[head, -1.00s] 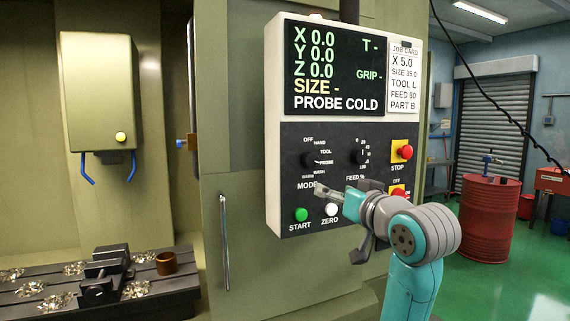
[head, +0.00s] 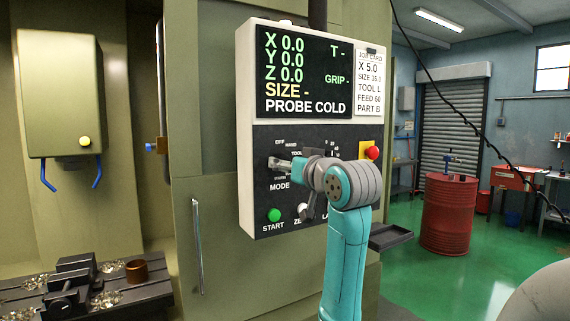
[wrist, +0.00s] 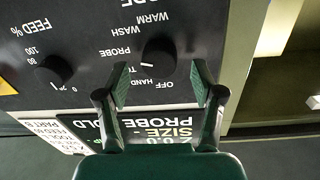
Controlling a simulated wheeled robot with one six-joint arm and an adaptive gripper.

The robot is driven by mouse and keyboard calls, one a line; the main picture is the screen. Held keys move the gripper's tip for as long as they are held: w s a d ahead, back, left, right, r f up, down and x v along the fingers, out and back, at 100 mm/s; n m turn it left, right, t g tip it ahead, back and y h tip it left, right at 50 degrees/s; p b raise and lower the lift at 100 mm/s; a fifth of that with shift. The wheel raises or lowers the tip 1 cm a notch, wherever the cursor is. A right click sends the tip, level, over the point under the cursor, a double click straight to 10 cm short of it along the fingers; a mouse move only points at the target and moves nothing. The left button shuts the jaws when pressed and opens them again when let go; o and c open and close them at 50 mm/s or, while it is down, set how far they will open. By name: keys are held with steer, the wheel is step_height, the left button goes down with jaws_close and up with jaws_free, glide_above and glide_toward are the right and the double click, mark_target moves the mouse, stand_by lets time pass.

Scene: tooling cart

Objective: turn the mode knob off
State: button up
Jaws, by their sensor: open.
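The mode knob (wrist: 158,58) is a black round dial on the control panel (head: 262,205). In the wrist view, which shows the panel upside down, its white mark lies on the side towards the TOOL and PROBE labels. The OFF label (wrist: 176,84) is at its lower right there. My gripper (wrist: 160,70) is open, with one finger on each side of the knob; I cannot tell whether they touch it. In the head view my gripper (head: 287,164) is at the MODE dial and hides most of the knob.
The feed knob (wrist: 55,69) is beside the mode knob. The green START button (head: 274,215) is below, and a red stop button (head: 373,153) is to the right. A display (head: 303,75) is above. A red barrel (head: 449,213) stands at the right, away from the panel.

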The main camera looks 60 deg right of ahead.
steer(key=shift+x, duration=1.05)
steer(key=c, duration=1.1)
steer(key=shift+c, duration=0.2)
steer(key=shift+n, duration=0.3)
steer(key=n, duration=1.1)
steer(key=n+t+y, duration=0.1)
steer(key=n, duration=0.9)
steer(key=shift+f+n, duration=0.15)
steer(key=shift+n, duration=0.25)
